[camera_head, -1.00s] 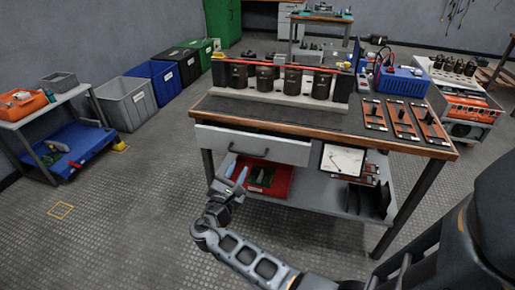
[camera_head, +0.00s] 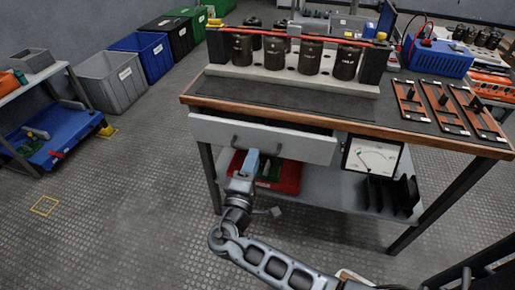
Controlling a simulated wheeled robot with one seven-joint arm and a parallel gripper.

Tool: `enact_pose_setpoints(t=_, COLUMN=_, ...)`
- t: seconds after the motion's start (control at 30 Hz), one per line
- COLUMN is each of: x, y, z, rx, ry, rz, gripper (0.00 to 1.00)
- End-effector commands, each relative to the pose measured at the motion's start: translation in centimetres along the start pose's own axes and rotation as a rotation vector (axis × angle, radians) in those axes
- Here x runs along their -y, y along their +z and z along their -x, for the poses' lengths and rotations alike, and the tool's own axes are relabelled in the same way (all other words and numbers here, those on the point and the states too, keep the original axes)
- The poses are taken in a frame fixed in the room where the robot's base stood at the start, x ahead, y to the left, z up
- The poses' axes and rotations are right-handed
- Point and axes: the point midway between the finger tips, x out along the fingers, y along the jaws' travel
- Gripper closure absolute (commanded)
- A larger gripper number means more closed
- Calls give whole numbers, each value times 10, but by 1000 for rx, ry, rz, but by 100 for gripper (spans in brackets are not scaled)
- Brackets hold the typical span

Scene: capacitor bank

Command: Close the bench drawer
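The bench drawer (camera_head: 305,147) has a light grey front with a dark bar handle. It sits under the left part of the workbench top (camera_head: 430,135) and stands partly pulled out, with a dark gap above its front. My gripper (camera_head: 251,160) is in front of and just below the drawer front, near the handle, with its bluish finger pointing up. I see no clear touch between finger and drawer. The fingers overlap in this view, so their opening is hidden.
A red tray (camera_head: 291,178) lies on the bench's lower shelf behind my gripper. A meter (camera_head: 372,157) hangs right of the drawer. Black capacitors (camera_head: 309,57) stand on the bench.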

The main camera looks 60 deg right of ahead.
Motion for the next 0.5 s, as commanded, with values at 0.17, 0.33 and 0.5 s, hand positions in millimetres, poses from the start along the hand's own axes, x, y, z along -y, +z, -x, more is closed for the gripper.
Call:
enact_pose_setpoints(t=0.17, x=0, y=0, z=-26, rx=1, ry=1, rz=0, gripper=71)
enact_pose_setpoints(t=0.33, x=0, y=0, z=-37, rx=-1, ry=0, rz=2, gripper=71)
enact_pose_setpoints(t=0.5, x=0, y=0, z=-39, rx=-1, ry=0, rz=2, gripper=71)
